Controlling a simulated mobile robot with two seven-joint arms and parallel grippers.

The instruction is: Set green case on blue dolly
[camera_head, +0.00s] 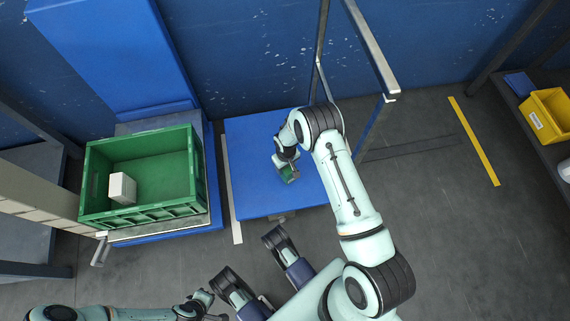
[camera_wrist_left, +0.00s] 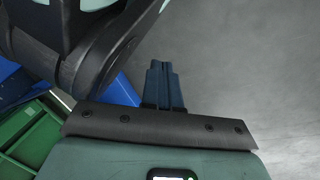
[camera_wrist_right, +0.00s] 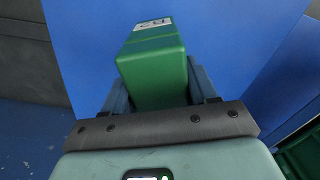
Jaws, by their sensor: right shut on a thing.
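The green case (camera_head: 288,176) is small and box-shaped, with a white marking on its lighter end. It also shows large in the right wrist view (camera_wrist_right: 152,70). My right gripper (camera_wrist_right: 160,88) is shut on it, with one finger on each side. The case is over the blue dolly (camera_head: 250,150), near the middle of its flat deck. I cannot tell whether it touches the deck. My left gripper (camera_wrist_left: 162,82) is shut and empty, its fingers together, low and left in the head view, away from the dolly.
A green crate (camera_head: 145,215) holding a white box (camera_head: 122,188) stands left of the dolly. The dolly's metal handle (camera_head: 372,45) rises on its right. A shelf with a yellow bin (camera_head: 546,115) is at the far right. Most of the deck is clear.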

